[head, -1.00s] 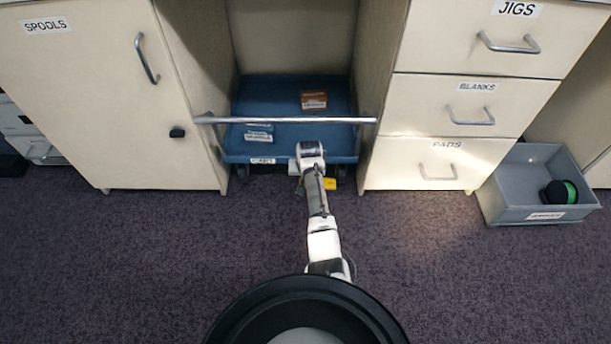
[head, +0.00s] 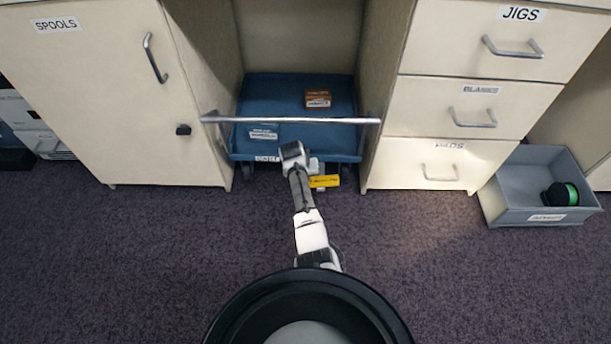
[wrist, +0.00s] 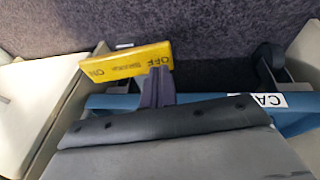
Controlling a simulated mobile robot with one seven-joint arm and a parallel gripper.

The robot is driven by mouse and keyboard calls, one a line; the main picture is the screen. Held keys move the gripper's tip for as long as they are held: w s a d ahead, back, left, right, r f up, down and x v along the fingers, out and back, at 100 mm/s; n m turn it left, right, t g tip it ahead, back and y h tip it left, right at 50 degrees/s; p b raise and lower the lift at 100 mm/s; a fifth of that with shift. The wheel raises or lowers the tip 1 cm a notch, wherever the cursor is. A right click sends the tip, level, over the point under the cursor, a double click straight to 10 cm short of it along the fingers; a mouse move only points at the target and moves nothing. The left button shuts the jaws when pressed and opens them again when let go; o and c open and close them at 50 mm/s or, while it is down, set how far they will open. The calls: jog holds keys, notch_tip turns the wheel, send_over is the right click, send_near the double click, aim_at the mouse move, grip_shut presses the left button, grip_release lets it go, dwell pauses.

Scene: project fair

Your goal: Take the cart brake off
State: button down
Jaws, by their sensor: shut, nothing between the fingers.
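The blue cart (head: 300,141) stands in the bay between two cabinets, with a silver bar across its front. Its brake is a yellow bar (head: 325,181) low at the cart's front, just right of my wrist. In the wrist view the yellow bar (wrist: 125,62) reads ON at its left end and OFF at its right end, with the lettering upside down. My gripper (wrist: 160,72) is shut and empty, its dark fingertips at the OFF end. I cannot tell whether they touch it. In the head view my wrist hides the fingers.
An orange-brown box (head: 318,98) and a blue box (head: 264,131) lie on the cart. A cabinet door labelled SPOOLS (head: 90,90) is left, drawers (head: 465,110) are right. A grey bin (head: 505,200) holds a black and green spool (head: 563,194). The carpet in front is clear.

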jog(key=shift+r+p, duration=0.3)
jog(key=shift+r, duration=0.15)
jog(key=shift+r+p, duration=0.5)
jog(key=shift+r, duration=0.05)
jog(key=a+p+v, duration=0.1)
jog(key=p+v, duration=0.4)
jog(key=v, duration=0.7)
jog(key=shift+w+r, duration=0.2)
jog(key=shift+r, duration=0.15)
